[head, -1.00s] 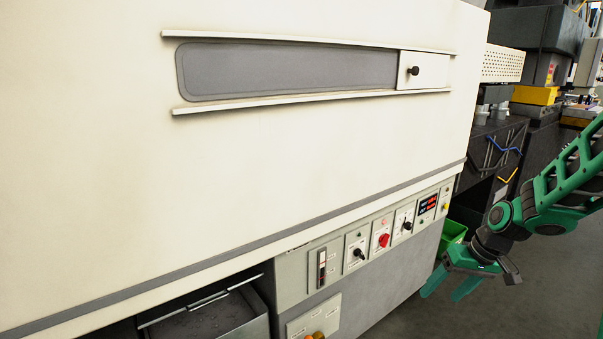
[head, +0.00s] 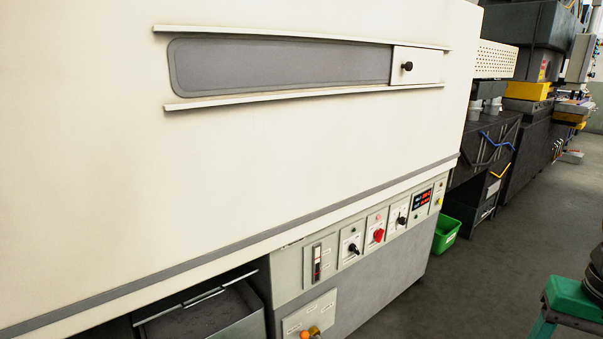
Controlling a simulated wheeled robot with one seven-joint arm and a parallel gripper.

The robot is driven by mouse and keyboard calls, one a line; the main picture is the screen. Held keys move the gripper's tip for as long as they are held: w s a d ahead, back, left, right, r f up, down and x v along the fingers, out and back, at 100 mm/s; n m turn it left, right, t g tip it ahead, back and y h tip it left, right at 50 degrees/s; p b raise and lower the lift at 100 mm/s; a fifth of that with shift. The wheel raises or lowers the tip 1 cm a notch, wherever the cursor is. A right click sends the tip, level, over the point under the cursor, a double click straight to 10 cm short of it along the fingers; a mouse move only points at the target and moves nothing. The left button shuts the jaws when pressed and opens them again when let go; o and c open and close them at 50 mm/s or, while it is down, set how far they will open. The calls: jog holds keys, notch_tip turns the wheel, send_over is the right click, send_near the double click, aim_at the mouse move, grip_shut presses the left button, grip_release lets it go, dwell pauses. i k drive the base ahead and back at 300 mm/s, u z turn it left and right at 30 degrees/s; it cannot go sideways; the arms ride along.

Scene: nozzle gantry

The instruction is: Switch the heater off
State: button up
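The control panel (head: 290,276) runs along the lower front of the large cream machine. It carries a narrow vertical switch or gauge (head: 317,264), a black knob (head: 353,248), a red knob (head: 378,235), another black knob (head: 402,220) and a lit display (head: 422,199). The labels are too small to read, so I cannot tell which control is the heater's.
A long sliding window (head: 280,68) is set in the machine's front (head: 80,150). An open tray (head: 205,315) is at the lower left. A lower box (head: 309,314) has an orange knob. A green bin (head: 446,235) stands beyond the panel.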

aim_at(378, 235)
jog(key=k, duration=1.2)
jog(key=z, duration=0.55)
jog(key=i, duration=1.55)
jog(key=u, duration=0.55)
